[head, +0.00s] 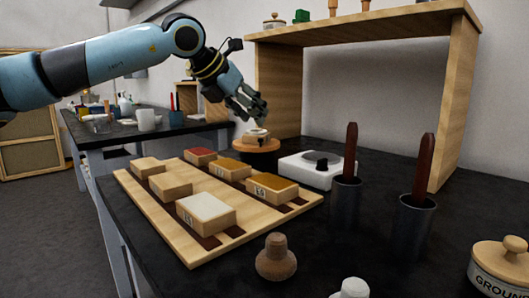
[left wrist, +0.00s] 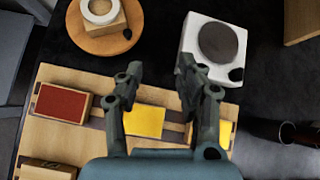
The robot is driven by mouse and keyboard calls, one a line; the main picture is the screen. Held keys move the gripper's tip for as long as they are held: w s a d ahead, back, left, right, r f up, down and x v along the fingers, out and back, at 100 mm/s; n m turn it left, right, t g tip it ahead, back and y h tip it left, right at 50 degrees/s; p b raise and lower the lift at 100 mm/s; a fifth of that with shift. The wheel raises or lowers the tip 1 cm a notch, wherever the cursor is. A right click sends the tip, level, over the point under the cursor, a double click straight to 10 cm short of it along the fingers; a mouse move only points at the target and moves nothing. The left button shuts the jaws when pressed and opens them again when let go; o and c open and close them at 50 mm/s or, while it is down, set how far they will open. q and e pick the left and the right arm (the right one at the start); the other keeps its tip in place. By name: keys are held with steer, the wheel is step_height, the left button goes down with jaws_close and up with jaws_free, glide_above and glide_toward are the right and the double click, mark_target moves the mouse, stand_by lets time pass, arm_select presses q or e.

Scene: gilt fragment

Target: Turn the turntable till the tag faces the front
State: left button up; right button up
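The round wooden turntable (head: 262,150) stands at the back of the black bench, under the left end of the wooden shelf. It also shows at the top left of the left wrist view (left wrist: 88,44). A wooden block with a white ring (left wrist: 101,12) sits on it. A small dark piece (left wrist: 127,33) shows at the block's right side; I cannot tell whether it is the tag. My left gripper (head: 257,116) hangs just above the turntable in the head view. In the left wrist view its fingers (left wrist: 158,66) are apart with nothing between them. My right gripper is out of view.
A white device with a dark disc (head: 318,167) stands right of the turntable. A wooden board (head: 160,215) with several coloured blocks lies in front. Two dark cups (head: 345,195) (head: 413,225) with brown-handled tools stand at right. A wooden knob (head: 276,260) is near the front.

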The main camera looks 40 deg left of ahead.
mark_target(260, 139)
arm_select(q)
steer(key=shift+y, duration=0.9)
steer(key=w+a+f, duration=0.1)
steer(key=w+f, duration=0.1)
steer(key=w+a+f+b, duration=0.1)
steer(key=w+a+f, duration=0.2)
steer(key=w+f, duration=0.1)
steer(key=shift+w+a+f, duration=0.2)
steer(key=shift+w+a, duration=0.1)
steer(key=shift+a, duration=0.1)
steer(key=shift+w+f, duration=0.3)
steer(key=shift+w, duration=0.05)
steer(key=c, duration=0.7)
jaws_close()
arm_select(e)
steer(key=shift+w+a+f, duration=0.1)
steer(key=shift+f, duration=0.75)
